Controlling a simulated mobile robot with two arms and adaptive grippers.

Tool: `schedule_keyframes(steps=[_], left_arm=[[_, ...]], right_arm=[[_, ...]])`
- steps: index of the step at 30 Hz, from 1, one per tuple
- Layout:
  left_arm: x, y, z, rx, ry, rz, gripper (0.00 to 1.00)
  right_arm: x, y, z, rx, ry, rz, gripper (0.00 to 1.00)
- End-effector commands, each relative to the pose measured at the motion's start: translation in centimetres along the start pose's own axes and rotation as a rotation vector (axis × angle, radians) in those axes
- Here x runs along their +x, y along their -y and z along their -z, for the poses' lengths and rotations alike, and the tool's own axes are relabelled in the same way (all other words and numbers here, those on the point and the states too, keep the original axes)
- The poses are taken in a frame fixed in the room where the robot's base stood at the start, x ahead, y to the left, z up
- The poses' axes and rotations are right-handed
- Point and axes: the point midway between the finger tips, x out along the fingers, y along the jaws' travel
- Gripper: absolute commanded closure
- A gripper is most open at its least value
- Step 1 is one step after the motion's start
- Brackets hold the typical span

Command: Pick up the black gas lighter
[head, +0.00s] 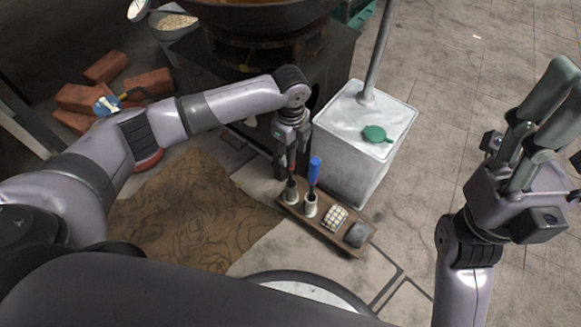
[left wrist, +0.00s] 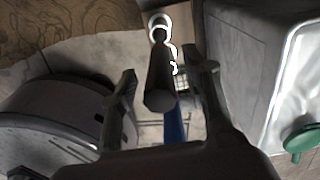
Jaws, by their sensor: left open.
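The black gas lighter (left wrist: 160,75) stands upright in the left wrist view, its dark end towards the camera, between the two fingers of my left gripper (left wrist: 162,82). Gaps show on both sides, so the fingers look apart from it. In the head view my left gripper (head: 287,160) is open and points down over the left white holder (head: 291,195) on a wooden tray (head: 345,246). The lighter is mostly hidden there by the gripper. My right gripper (head: 535,140) is raised at the right edge, away from the tray; its finger opening is unclear.
A blue-handled tool (head: 315,171) stands in the holder beside the lighter. A white gridded block (head: 335,217) and a grey lump (head: 357,235) share the tray. A white metal box (head: 352,165) with a green cap stands just behind. A stove with a pan (head: 265,15) is farther back.

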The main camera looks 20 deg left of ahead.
Motion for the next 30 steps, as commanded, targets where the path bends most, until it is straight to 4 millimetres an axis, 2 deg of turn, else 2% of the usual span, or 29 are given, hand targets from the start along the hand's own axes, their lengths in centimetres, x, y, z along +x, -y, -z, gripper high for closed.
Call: schedule_keyframes(steps=[1, 3, 13, 30], left_arm=[[1.04, -0.05, -0.01, 0.000, 0.001, -0.002, 0.57], [1.52, -0.05, -0.02, 0.000, 0.001, -0.001, 0.57], [1.70, -0.04, -0.02, 0.000, 0.001, 0.000, 0.57], [1.69, -0.05, -0.02, 0.000, 0.001, -0.001, 0.95]], right_arm=[[-0.15, 0.04, 0.01, -0.002, -0.015, 0.005, 0.46], [0.12, 0.06, 0.01, -0.003, -0.024, 0.009, 0.46], [0.52, 0.09, -0.01, -0.004, -0.029, 0.013, 0.46], [0.49, 0.10, -0.04, -0.003, -0.029, 0.013, 0.46]])
